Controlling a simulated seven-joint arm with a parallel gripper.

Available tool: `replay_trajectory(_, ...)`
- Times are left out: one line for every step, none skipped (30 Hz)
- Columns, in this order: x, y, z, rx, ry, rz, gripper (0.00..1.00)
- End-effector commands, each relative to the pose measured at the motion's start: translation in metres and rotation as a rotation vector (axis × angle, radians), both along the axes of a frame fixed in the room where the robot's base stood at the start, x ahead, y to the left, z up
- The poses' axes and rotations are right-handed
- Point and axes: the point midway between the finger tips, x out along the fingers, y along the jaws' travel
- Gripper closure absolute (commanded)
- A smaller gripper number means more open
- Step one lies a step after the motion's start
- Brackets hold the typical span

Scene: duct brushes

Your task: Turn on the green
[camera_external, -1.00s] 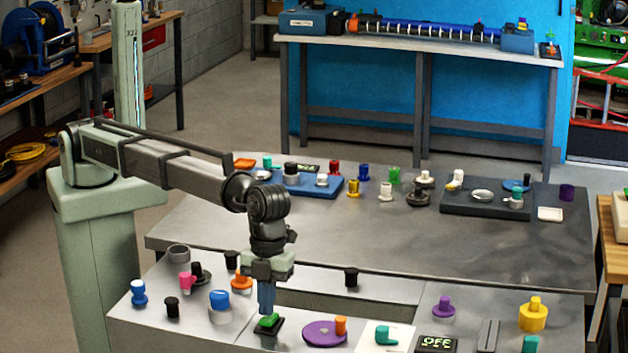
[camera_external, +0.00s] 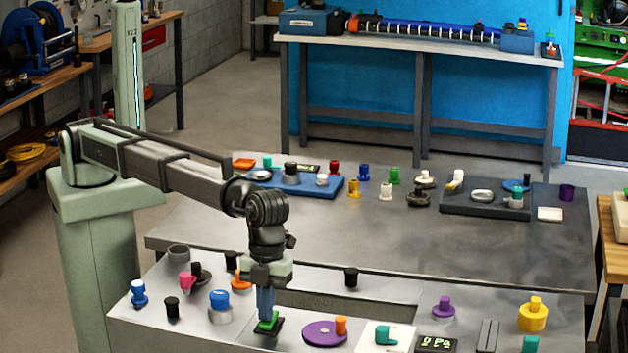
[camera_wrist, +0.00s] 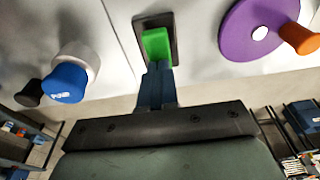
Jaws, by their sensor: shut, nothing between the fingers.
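A green rocker switch (camera_external: 267,325) in a dark square frame sits on the front panel, left of a purple disc. It also shows at the top of the wrist view (camera_wrist: 156,43). My gripper (camera_external: 266,312) points straight down over it, with its blue fingers shut and empty. The fingertips (camera_wrist: 158,70) are at the near end of the green rocker and appear to touch it. They hide part of it. A small black display (camera_external: 436,343) on the panel reads "0 Pa" in light green.
A purple disc with an orange knob (camera_external: 325,332) lies just right of the switch. A blue knob on a grey base (camera_external: 219,306) and an orange knob (camera_external: 241,281) stand to the left. A teal handle (camera_external: 386,335) sits farther right. Several more knobs stand along the panel.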

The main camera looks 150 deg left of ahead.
Motion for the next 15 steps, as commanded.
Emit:
replay_trajectory(-0.005, 0.003, -0.008, 0.003, 0.014, 0.000, 1.00)
replay_trajectory(-0.006, 0.003, -0.008, 0.003, 0.015, 0.001, 1.00)
replay_trajectory(-0.008, 0.004, -0.008, 0.003, 0.015, 0.001, 1.00)
replay_trajectory(-0.009, 0.005, -0.008, 0.004, 0.016, 0.001, 1.00)
replay_trajectory(-0.010, 0.006, -0.008, 0.004, 0.017, 0.001, 1.00)
replay_trajectory(-0.011, 0.008, -0.008, 0.005, 0.018, 0.001, 1.00)
replay_trajectory(-0.013, 0.009, -0.008, 0.006, 0.019, 0.001, 1.00)
replay_trajectory(-0.014, 0.010, -0.008, 0.006, 0.019, 0.002, 1.00)
replay_trajectory(-0.015, 0.011, -0.008, 0.006, 0.021, 0.001, 1.00)
replay_trajectory(-0.016, 0.012, -0.008, 0.006, 0.019, 0.002, 1.00)
replay_trajectory(-0.016, 0.013, -0.008, 0.005, 0.020, 0.001, 1.00)
replay_trajectory(-0.017, 0.013, -0.008, 0.006, 0.019, 0.002, 1.00)
replay_trajectory(-0.017, 0.014, -0.007, 0.006, 0.019, 0.002, 1.00)
replay_trajectory(-0.017, 0.014, -0.007, 0.006, 0.019, 0.002, 1.00)
replay_trajectory(-0.017, 0.014, -0.007, 0.006, 0.019, 0.002, 1.00)
